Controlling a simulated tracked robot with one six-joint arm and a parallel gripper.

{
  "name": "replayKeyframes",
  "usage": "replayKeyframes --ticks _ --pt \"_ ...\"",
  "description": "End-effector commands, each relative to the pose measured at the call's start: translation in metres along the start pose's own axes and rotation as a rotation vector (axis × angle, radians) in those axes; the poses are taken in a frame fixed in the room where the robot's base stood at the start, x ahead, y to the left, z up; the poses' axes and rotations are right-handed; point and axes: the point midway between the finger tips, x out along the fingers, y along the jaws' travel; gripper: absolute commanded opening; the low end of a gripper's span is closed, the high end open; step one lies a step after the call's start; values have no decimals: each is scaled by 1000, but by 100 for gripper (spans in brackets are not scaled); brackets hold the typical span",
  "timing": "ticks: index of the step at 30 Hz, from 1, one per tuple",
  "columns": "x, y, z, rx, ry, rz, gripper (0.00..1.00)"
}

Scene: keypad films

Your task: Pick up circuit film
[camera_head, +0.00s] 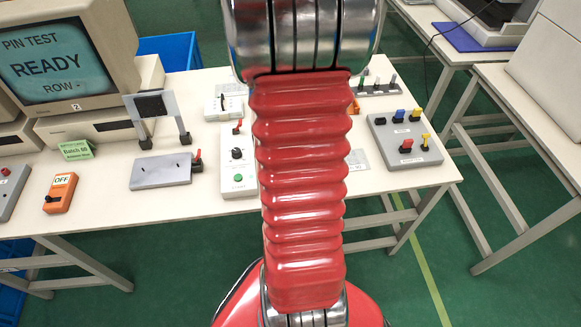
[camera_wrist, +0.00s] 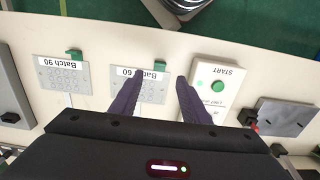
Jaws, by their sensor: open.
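Two circuit films lie on the table in the wrist view, both upside down in the picture. Each is a pale grey sheet with rows of round pads, a white label and a green tab. The film labelled Batch 90 (camera_wrist: 62,77) is at the left. The film labelled Batch 60 (camera_wrist: 122,88) is near the middle, partly covered by a finger. My gripper (camera_wrist: 161,78) is open and empty, its dark fingers over the Batch 60 film's right side. Height above the film is hard to tell. In the head view my red arm hides the gripper.
A white box with a green START button (camera_wrist: 218,86) stands close right of my gripper. A grey plate (camera_head: 161,170), an upright frame (camera_head: 152,106), a green batch card (camera_head: 75,150), a monitor reading PIN TEST READY (camera_head: 45,62) and a keypad box (camera_head: 405,140) occupy the table.

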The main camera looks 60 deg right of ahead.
Motion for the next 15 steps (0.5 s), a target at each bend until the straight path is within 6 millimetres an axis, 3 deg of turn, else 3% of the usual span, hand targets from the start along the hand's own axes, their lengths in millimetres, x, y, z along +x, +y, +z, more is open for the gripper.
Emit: replayKeyframes --ticks 6,15 --pt "26 0 1 0 -3 0 42" --pt "31 0 0 0 0 0 42"
